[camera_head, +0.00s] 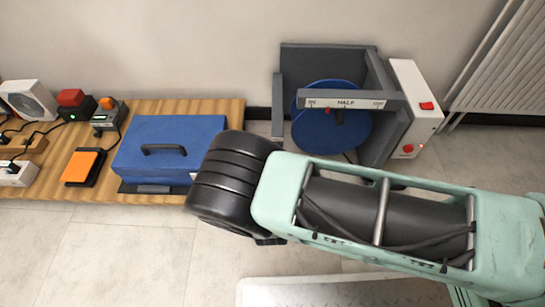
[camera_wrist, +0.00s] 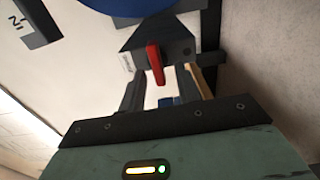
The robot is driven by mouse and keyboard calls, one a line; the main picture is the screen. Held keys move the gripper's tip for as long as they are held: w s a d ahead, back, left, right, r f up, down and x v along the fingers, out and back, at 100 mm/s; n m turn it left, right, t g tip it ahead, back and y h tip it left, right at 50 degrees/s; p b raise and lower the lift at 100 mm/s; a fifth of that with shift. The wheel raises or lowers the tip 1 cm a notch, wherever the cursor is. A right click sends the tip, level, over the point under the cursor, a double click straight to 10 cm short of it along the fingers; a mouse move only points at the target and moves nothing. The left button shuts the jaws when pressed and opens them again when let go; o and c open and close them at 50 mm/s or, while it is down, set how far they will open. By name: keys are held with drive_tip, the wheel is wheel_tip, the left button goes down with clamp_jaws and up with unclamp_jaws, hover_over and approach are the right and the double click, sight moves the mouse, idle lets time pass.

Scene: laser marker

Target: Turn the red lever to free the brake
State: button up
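In the wrist view, the red lever (camera_wrist: 155,63) is mounted on a dark block (camera_wrist: 175,42) below a blue disc. My gripper (camera_wrist: 164,76) is open, with one finger on each side of the lever's lower end. I see no contact, and cannot tell how deep the lever sits between the fingers. In the head view, my arm covers the gripper and no red lever can be made out with certainty. The blue disc (camera_head: 318,138) there sits in a grey frame (camera_head: 325,55), behind a scale marked HALF with a red pointer (camera_head: 327,110).
A white control box (camera_head: 415,75) with red buttons stands right of the frame. A blue case (camera_head: 145,132) lies on a wooden table (camera_head: 225,106) at left, with an orange pad (camera_head: 84,166) and other devices. A radiator (camera_head: 505,60) is at the right wall. Floor is clear at lower left.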

drive_tip(key=s+p, duration=0.5)
drive_tip(key=s, duration=1.2)
drive_tip(key=shift+a+p, duration=0.25)
drive_tip(key=shift+p, duration=0.1)
drive_tip(key=w+a+r+m+g+y+p, duration=0.1)
drive_tip(key=w+a+r+m+g+y, duration=0.2)
drive_tip(key=a+r+g, duration=0.4)
drive_tip(key=w+a+r+m+g+y+p, duration=0.1)
drive_tip(key=w+a+r+m+g, duration=0.3)
drive_tip(key=r, duration=0.4)
wheel_tip(320, 180, up, 15)
drive_tip(key=s+d+m+g+y+p, duration=0.1)
drive_tip(key=s+d+g+y+p, duration=0.1)
drive_tip(key=s+g, duration=0.1)
drive_tip(key=s+d+r+m+g+h+p, duration=0.1)
drive_tip(key=s+d+r+h, duration=0.15)
drive_tip(key=d+r, duration=0.4)
drive_tip(key=s+d+r+g+h+p, duration=0.1)
drive_tip(key=s+d+r+g, duration=0.2)
drive_tip(key=d, duration=0.6)
drive_tip(key=s+d+r+m+h+p, duration=0.1)
drive_tip(key=s+d+r, duration=0.4)
drive_tip(key=d, duration=0.3)
wheel_tip(320, 180, up, 37)
drive_tip(key=p, duration=3.6)
drive_tip(key=shift+w+a+p, duration=0.25)
drive_tip(key=shift+a+p, duration=0.1)
drive_tip(key=shift+a, duration=0.05)
